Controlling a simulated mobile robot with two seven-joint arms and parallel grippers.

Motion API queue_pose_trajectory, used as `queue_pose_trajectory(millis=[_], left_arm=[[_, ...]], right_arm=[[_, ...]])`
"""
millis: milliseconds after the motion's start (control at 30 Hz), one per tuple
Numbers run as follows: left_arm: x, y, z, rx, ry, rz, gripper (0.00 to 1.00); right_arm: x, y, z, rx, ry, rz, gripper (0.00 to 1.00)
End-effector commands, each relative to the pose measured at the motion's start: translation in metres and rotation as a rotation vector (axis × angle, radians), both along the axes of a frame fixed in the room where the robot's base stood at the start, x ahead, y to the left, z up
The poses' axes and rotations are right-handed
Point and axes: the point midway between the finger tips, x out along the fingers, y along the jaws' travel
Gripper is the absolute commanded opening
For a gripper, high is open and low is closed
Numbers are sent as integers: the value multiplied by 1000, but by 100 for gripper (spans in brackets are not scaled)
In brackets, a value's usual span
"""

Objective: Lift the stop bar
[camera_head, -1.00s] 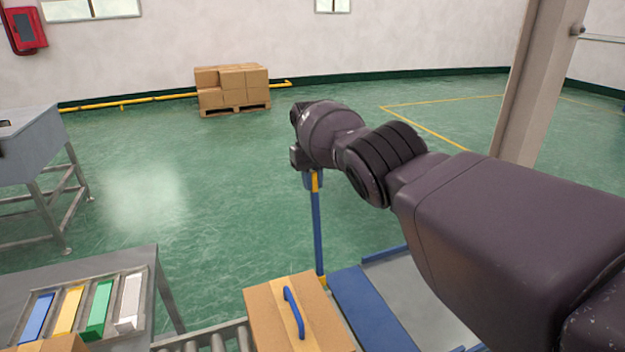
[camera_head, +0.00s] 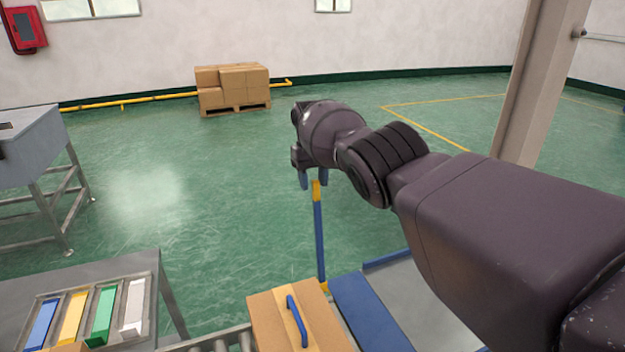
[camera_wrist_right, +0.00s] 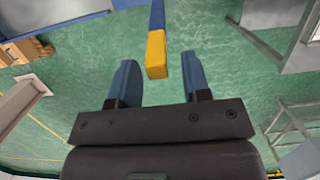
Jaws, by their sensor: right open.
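The stop bar (camera_head: 319,235) is blue with a yellow tip and stands raised, close to upright, beside the cardboard box on the conveyor. My right gripper (camera_head: 313,183) is at the bar's top end, with its blue fingers spread apart. Nothing is held. My left gripper is not in view.
A cardboard box (camera_head: 270,318) with a blue handle sits on the rollers (camera_head: 215,341), left of a blue plate (camera_head: 366,310). A table with a tray of coloured pieces (camera_head: 75,284) stands at lower left. A grey pillar (camera_head: 540,80) rises behind my right arm.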

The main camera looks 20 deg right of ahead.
Motion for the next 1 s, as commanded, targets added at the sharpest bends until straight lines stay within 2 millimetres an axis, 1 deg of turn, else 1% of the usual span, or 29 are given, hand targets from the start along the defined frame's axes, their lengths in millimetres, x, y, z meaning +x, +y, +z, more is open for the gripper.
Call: queue_pose_trajectory(millis=[33,100,300,500,667,1000], left_arm=[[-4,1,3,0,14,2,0],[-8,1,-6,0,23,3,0],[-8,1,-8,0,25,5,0],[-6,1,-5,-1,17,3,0],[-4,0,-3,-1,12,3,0],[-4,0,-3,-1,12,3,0]], right_arm=[[0,-1,5,0,4,0,44],[3,-2,21,0,-4,-1,44],[5,-5,55,-1,-3,-3,44],[5,-7,76,-2,-1,-3,44],[5,-8,81,-1,0,-4,44],[5,-8,81,-1,0,-4,44]])
